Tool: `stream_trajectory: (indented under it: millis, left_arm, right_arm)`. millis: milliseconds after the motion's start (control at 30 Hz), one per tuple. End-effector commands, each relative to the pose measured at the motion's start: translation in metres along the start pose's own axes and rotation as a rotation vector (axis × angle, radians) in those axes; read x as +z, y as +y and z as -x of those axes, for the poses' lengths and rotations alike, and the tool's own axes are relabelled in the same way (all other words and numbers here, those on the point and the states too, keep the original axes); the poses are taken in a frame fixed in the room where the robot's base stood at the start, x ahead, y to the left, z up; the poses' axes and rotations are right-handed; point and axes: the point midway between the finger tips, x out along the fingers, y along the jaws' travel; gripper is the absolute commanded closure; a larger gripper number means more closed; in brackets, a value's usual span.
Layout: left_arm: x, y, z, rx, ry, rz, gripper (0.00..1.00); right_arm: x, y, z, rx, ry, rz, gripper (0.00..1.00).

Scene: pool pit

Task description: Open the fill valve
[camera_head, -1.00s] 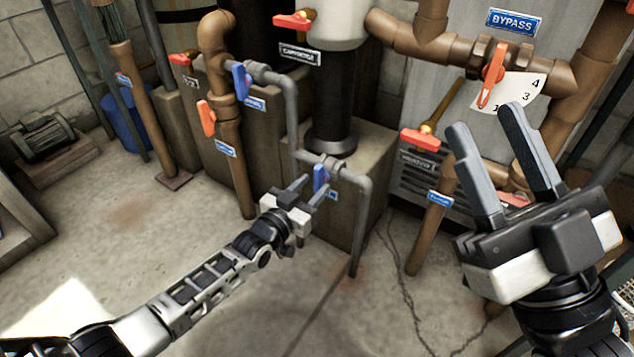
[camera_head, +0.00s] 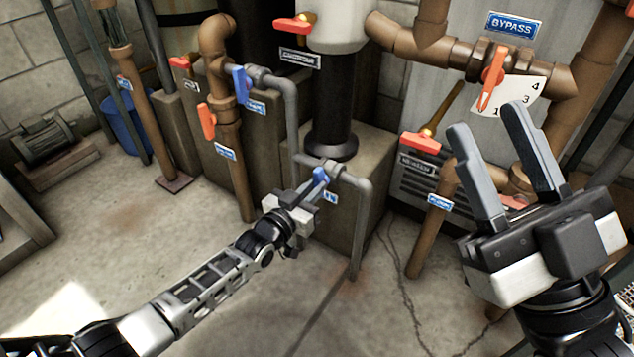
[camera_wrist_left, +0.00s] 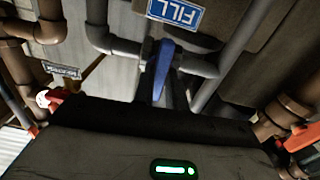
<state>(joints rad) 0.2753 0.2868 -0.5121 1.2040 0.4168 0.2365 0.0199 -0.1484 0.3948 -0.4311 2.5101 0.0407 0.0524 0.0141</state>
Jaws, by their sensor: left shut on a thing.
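The fill valve has a blue lever handle (camera_head: 315,184) on a grey pipe low in front of the concrete block. In the left wrist view the blue handle (camera_wrist_left: 163,68) stands below a blue FILL label (camera_wrist_left: 176,12). My left gripper (camera_head: 306,192) is shut on the blue handle, which is tilted, its lower end toward the gripper. The gripper's fingers partly hide the handle and the label beside it. My right gripper (camera_head: 505,165) is open and empty at the right, in front of the brown pipes and apart from them.
Another blue handle (camera_head: 241,84) sits on the grey pipe higher up at the left. Orange handles (camera_head: 207,121) are on nearby brown pipes, and a BYPASS valve with an orange lever (camera_head: 491,79) is at upper right. The floor (camera_head: 130,225) at left is clear.

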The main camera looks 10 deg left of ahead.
Motion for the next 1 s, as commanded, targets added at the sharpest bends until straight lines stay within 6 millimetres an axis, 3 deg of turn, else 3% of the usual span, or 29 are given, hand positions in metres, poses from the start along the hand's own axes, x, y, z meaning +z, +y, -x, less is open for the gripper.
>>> stream_trajectory:
  millis: [600,767,967,1000]
  left_arm:
    - [-0.0001,0.0001,0.0001,0.001,0.000,1.363,1.00]
    - [0.0002,-0.0001,0.0002,0.000,-0.001,1.554,1.00]
    - [0.0002,0.0000,0.0002,0.000,0.000,1.579,1.00]
    - [0.0002,0.0000,0.0002,0.000,0.000,1.579,0.83]
  right_arm:
    - [0.0001,0.0002,0.0001,0.001,0.000,0.001,0.64]
    - [0.0001,0.0003,0.0001,0.001,0.000,0.001,0.64]
    - [0.0001,0.0003,0.0001,0.001,0.000,0.001,0.64]
    - [0.0001,0.0003,0.0001,0.001,0.000,0.001,0.64]
